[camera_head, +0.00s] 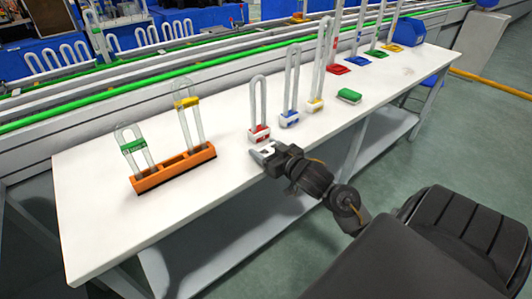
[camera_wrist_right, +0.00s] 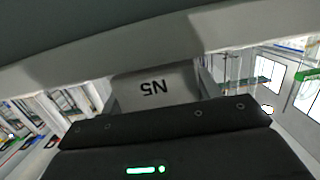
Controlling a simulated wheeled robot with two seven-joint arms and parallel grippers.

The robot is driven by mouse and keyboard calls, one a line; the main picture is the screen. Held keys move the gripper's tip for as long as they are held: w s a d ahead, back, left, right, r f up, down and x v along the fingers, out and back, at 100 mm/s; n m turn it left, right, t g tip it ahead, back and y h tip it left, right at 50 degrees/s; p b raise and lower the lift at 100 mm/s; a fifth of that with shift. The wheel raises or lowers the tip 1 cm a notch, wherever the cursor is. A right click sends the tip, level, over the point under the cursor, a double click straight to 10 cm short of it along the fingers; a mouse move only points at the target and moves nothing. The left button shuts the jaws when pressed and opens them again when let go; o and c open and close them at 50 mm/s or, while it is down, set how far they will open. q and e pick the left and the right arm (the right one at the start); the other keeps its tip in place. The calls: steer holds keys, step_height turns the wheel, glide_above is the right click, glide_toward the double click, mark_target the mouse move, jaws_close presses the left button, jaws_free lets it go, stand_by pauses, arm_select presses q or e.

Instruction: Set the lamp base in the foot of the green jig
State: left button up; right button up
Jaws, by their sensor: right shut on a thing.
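My right gripper (camera_head: 267,150) is shut at the table's front edge, just in front of a U-shaped glass tube (camera_head: 253,103) on a red and white base (camera_head: 260,133). In the right wrist view a pale piece (camera_wrist_right: 155,88) marked "N5" shows upside down at the gripper's jaws; most of it is hidden. A low green and white block (camera_head: 349,96) lies farther right on the table. A green pad (camera_head: 376,54) stands in the back row near tall tubes. I cannot tell which green part is the jig's foot. My left gripper is not in view.
An orange rack (camera_head: 174,172) at the left holds tubes with green (camera_head: 132,146) and yellow (camera_head: 186,102) collars. Tubes on blue (camera_head: 289,119) and yellow (camera_head: 315,106) bases stand close behind my right gripper. The white table (camera_head: 90,215) is clear at its left end.

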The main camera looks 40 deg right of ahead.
steer(key=shift+f, duration=0.1)
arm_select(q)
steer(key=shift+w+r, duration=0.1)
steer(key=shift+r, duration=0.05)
arm_select(e)
steer(key=o, duration=0.6)
steer(key=shift+f, duration=0.15)
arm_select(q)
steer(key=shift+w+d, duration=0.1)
arm_select(e)
steer(key=o, duration=0.5)
steer(key=shift+c, duration=0.2)
steer(key=shift+r, duration=0.2)
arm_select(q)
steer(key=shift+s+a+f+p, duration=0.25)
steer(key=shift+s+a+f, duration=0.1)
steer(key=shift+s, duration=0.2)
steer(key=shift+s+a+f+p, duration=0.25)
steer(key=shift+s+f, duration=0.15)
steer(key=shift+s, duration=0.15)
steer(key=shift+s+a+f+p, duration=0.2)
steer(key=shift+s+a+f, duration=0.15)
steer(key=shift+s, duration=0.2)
arm_select(e)
steer(key=s+r, duration=0.1)
steer(key=s, duration=1.1)
steer(key=shift+a+r, duration=0.15)
steer(key=shift+r, duration=0.2)
